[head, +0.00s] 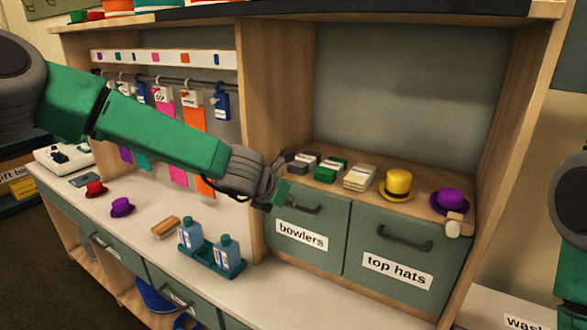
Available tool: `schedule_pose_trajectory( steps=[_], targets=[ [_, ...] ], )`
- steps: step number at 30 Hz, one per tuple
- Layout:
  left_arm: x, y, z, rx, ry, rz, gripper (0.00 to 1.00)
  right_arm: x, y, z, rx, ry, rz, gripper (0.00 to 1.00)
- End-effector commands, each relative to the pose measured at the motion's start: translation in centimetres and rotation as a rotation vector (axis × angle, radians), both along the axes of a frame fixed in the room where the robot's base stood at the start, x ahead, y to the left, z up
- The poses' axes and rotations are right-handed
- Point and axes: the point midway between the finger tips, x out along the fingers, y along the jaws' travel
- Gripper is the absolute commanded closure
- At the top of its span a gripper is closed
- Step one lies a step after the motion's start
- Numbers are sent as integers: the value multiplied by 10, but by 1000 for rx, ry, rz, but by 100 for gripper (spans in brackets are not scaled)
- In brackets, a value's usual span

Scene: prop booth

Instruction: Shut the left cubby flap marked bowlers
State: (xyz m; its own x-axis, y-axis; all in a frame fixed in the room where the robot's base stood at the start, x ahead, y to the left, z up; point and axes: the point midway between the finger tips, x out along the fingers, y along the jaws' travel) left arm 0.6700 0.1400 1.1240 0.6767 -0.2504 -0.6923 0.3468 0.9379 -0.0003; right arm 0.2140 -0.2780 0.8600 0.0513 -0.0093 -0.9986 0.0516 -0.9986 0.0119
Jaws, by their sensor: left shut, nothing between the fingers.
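The bowlers flap (322,254) is a grey-green front with a dark bar handle and a white "bowlers" label. It is the left of two fronts under the cubby shelf and looks upright, about level with its neighbour, the top hats flap (385,273). Any small gap at its edges is too fine to tell. My left gripper (278,195) is shut and empty at the upper left corner of the bowlers flap, just left of its handle. It hides that corner; whether it touches the flap is unclear. My right gripper is out of view.
Above the flaps stand a yellow hat (398,185), a purple hat (450,202) and several small stacks. Left on the white counter are two blue bottles in a green tray (212,263), a brush (166,227) and small hats. Tags hang from a rail behind my left arm.

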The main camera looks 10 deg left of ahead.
Motion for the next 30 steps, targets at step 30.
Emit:
schedule_pose_trajectory(
  steps=[30],
  targets=[
    [-55, 11, -109, 563, 47, -469, 100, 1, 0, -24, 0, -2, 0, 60]
  ],
)
